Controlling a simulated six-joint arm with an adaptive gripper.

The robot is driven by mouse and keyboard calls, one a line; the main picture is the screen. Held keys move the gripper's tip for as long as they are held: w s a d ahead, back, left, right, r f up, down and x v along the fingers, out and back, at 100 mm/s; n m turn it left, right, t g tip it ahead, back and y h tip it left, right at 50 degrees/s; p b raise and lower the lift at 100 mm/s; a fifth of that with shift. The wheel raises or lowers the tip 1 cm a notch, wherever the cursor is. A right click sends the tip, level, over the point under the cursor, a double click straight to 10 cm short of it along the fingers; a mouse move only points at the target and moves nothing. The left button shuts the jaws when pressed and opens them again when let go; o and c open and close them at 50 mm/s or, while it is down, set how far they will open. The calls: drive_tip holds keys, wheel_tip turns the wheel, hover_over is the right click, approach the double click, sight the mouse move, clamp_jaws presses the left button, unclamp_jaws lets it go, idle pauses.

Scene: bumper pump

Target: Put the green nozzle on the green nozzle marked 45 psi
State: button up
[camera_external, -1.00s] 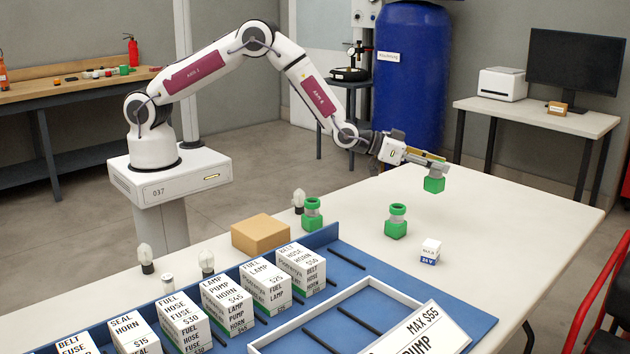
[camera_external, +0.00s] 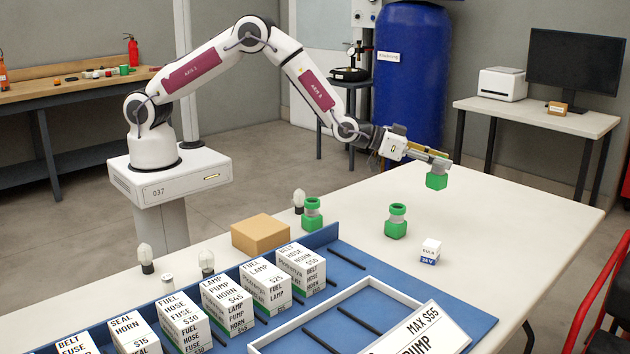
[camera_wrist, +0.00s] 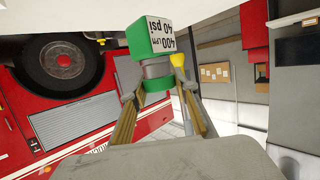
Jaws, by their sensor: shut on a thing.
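My gripper (camera_external: 436,160) is shut on a green nozzle (camera_external: 437,181) with a grey middle and holds it in the air above the far right part of the table. In the wrist view the held green nozzle (camera_wrist: 150,62) sits between the two fingers and shows a white label reading 400 LPM, 40 psi. Two other green nozzles stand upright on the table below and left of my gripper: one near the middle (camera_external: 396,222) and one further left (camera_external: 312,216). No 45 psi marking is readable on either.
A small white and blue box (camera_external: 431,251) stands right of the middle nozzle. A cardboard box (camera_external: 261,234), bulbs and a blue tray (camera_external: 470,318) with several labelled white boxes fill the front left. The table's right side (camera_external: 520,215) is clear.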

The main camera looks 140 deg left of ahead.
drive_tip(key=d+r, duration=0.9)
drive_tip(key=d, duration=0.3)
drive_tip(key=s, duration=0.1)
drive_tip(key=s+f+n+g+y, duration=0.1)
drive_tip(key=s, duration=0.1)
drive_tip(key=shift+s+d+f, duration=0.15)
drive_tip(key=shift+s+d, duration=0.05)
drive_tip(key=shift+s, duration=0.1)
drive_tip(key=shift+f, duration=0.1)
drive_tip(key=shift+f, duration=3)
drive_tip(key=shift+f, duration=1.9)
drive_tip(key=shift+f, duration=0.15)
